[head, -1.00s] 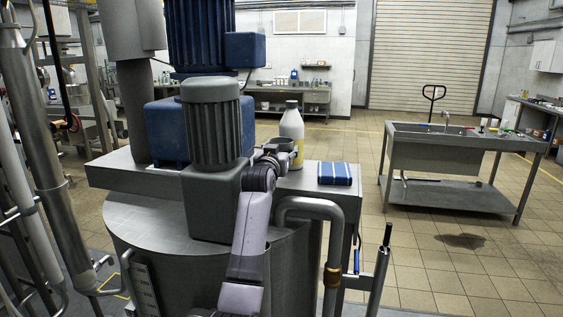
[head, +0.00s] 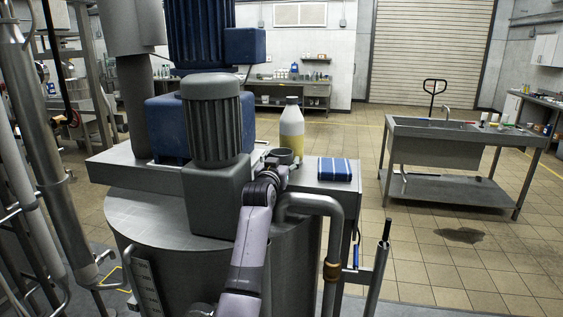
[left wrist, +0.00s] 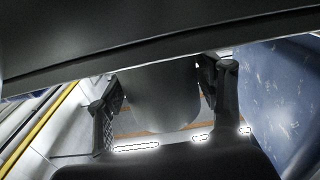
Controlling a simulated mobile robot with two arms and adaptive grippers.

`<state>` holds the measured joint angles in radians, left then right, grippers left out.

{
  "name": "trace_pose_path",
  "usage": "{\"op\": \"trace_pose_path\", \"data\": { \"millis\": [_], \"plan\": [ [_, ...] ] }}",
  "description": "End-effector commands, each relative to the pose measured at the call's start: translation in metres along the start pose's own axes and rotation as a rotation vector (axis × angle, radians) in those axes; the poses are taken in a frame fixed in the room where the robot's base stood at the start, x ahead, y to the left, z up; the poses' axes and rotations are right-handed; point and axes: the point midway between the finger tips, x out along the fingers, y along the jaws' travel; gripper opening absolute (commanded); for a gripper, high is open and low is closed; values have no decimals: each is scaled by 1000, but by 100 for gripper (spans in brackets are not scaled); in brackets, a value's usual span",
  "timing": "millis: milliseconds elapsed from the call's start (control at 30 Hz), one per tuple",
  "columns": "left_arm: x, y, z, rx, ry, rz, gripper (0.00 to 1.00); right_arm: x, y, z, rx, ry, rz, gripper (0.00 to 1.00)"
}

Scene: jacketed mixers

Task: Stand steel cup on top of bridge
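The steel cup (head: 284,153) is a small grey cup whose open rim shows just beyond my left gripper (head: 272,168), in front of the bottle. The bridge (head: 318,178) is the flat steel beam across the mixer top. The cup is low over it; my arm hides the cup's base, so I cannot tell if it touches. My right gripper is not in view.
A white and yellow bottle (head: 291,132) stands on the bridge behind the cup. A grey motor (head: 212,130) rises close on the left. A bent pipe (head: 325,205) curves in front.

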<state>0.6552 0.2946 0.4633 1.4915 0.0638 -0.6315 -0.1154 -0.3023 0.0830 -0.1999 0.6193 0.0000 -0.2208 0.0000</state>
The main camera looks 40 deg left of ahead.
Motion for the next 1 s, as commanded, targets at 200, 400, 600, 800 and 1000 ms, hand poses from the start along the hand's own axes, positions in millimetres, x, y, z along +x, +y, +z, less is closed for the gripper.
{"op": "trace_pose_path", "data": {
  "millis": [200,400,600,800,1000],
  "plan": [
    [-1,0,-2,0,1,0,62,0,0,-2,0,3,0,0],
    [-21,0,0,2,2,0,62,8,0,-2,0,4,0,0],
    [-59,0,1,1,3,1,62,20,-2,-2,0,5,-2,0],
    [-94,0,0,1,2,0,62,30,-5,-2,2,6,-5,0],
    [-115,0,-1,0,0,0,62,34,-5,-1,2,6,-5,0]
  ]
}}
